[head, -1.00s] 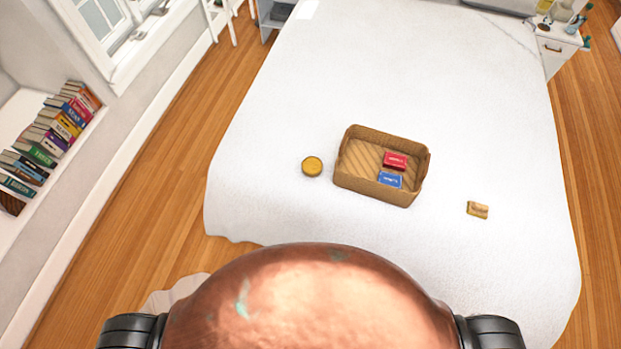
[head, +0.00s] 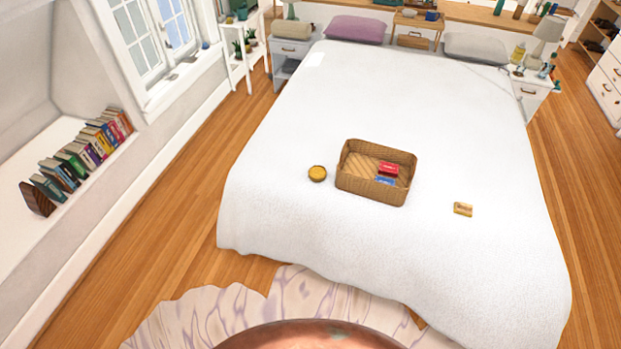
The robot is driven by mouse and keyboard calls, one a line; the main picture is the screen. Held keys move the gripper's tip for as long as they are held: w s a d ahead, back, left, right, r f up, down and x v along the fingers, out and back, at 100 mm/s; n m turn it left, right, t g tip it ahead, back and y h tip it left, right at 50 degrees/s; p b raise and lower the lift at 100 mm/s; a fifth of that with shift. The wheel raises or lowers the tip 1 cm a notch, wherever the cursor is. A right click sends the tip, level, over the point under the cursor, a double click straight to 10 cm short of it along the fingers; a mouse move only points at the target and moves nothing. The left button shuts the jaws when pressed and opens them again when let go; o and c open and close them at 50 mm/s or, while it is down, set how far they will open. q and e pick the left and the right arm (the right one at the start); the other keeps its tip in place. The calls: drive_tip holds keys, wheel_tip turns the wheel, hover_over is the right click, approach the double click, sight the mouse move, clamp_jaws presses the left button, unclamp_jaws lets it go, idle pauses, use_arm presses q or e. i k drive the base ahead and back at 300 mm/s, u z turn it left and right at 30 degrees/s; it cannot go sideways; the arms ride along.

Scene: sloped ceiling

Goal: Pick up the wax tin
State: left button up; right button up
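A small round yellow tin (head: 317,173), which looks like the wax tin, lies on the white bed (head: 390,255). It sits just left of a wicker basket (head: 372,195), apart from it. Neither of my grippers shows in the head view; only the top of my own copper-coloured body shows at the bottom edge.
The basket holds a red box (head: 389,168) and a blue box (head: 386,181). A small tan packet (head: 463,209) lies to the right on the bed. A patterned rug (head: 215,312) and wooden floor lie before the bed. Bed space around the tin is clear.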

sight(316, 173)
drive_tip(key=u, duration=0.75)
drive_tip(key=i, duration=1.25)
drive_tip(key=z, duration=0.3)
